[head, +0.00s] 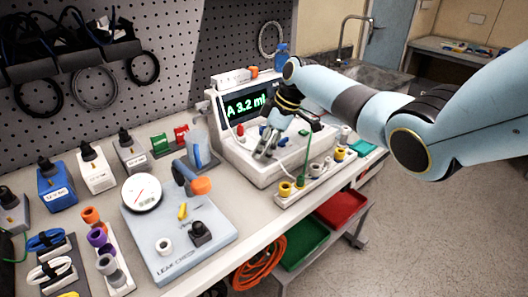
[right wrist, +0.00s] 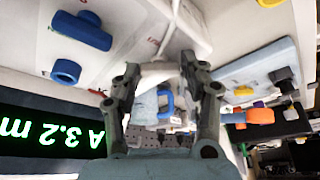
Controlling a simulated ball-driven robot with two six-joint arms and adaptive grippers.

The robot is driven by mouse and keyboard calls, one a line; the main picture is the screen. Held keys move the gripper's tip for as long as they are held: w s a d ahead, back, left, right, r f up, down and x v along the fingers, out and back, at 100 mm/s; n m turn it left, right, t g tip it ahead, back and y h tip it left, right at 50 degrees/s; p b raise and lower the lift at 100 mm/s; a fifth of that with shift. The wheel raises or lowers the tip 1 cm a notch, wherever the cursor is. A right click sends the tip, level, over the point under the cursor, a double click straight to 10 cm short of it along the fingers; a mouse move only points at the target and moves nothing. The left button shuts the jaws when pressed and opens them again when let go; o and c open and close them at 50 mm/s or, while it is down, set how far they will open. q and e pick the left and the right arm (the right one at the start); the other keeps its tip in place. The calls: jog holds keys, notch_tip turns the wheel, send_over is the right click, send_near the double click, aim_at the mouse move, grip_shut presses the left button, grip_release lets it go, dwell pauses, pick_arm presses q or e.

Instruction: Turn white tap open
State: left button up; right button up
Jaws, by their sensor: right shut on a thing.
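The white pump (head: 222,148) stands on the bench with its lit screen (head: 246,106) reading A 3.2 ml. My right gripper (head: 264,153) is at the pump's front, fingers pointing down. In the right wrist view, my right gripper (right wrist: 161,66) has its two fingers on either side of a white part, which looks like the white tap (right wrist: 160,73), and is shut on it. The fingers partly hide it, and its turn angle is hard to tell. My left gripper is out of view.
A leak-check board (head: 180,235) with a dial (head: 142,193) lies left of the pump. A strip with yellow and white fittings (head: 318,175) lies at its right front. Green (head: 300,240) and red (head: 343,208) trays are below the bench.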

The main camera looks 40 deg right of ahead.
jog(key=shift+n+b, duration=0.45)
jog(key=shift+n, duration=0.25)
jog(key=o, duration=1.2)
jog(key=shift+w, duration=0.1)
jog(key=shift+c, duration=0.2)
jog(key=v, duration=1.2)
jog(key=shift+w+d, duration=0.2)
